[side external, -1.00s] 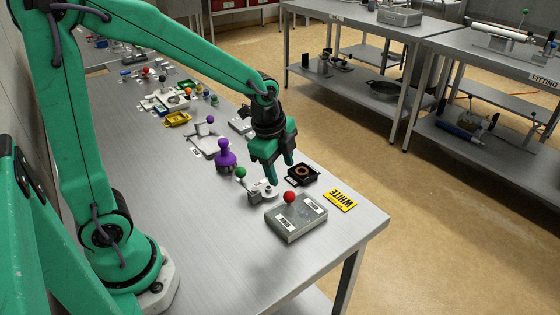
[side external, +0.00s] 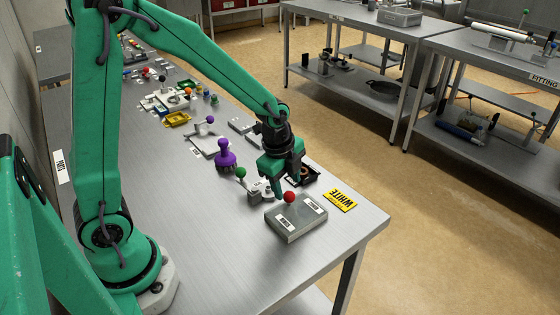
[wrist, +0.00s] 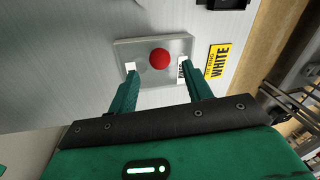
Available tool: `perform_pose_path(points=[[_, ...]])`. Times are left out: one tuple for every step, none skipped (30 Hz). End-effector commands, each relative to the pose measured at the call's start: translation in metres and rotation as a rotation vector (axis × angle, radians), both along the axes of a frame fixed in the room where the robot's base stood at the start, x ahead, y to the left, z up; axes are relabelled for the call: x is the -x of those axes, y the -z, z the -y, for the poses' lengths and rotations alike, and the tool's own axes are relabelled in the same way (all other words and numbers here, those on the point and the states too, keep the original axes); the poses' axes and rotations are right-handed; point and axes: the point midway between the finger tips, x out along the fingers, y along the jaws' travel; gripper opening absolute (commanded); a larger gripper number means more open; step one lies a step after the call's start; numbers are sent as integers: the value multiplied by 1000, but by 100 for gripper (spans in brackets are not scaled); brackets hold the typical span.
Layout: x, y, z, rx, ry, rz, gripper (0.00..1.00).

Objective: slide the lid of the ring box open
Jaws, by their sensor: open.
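The ring box (side external: 299,226) is a flat grey metal box with white labels on top, near the front end of the bench. A red ball knob (side external: 289,197) stands on its lid. The box also shows in the wrist view (wrist: 150,47), with the red knob (wrist: 160,59) in front of my fingertips. My gripper (side external: 288,192) hangs right at the knob, pointing down. In the wrist view my gripper (wrist: 164,85) is open, one finger on each side of the knob's line, with nothing held. Whether a finger touches the box cannot be told.
A yellow WHITE sign (side external: 341,201) lies right of the box. A black tray (side external: 305,178) is behind my gripper. A green-knobbed fixture (side external: 241,174) and a purple handle (side external: 226,156) stand to the left. The bench is bare in front of the box.

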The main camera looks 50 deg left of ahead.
Motion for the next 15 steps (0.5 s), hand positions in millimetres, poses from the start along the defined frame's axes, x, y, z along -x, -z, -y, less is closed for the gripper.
perform_pose_path(points=[[0,7,0,0,0,-4,50],[-1,10,-1,0,0,-3,50],[-2,14,-1,0,0,-4,50],[-2,18,-1,0,0,-3,50],[-3,20,-1,0,0,-3,50],[-4,24,-1,0,-1,-3,50],[-4,26,-1,0,0,-3,50],[-5,29,-1,-1,0,-2,50],[-5,31,-1,-1,0,-2,50],[-6,33,-1,-1,0,-2,50],[-6,35,-1,-1,0,-2,50],[-6,36,-2,-1,0,-1,50],[-7,38,-2,-1,0,-1,50],[-7,38,-2,-1,0,-1,50],[-7,39,-2,-1,0,0,50]])
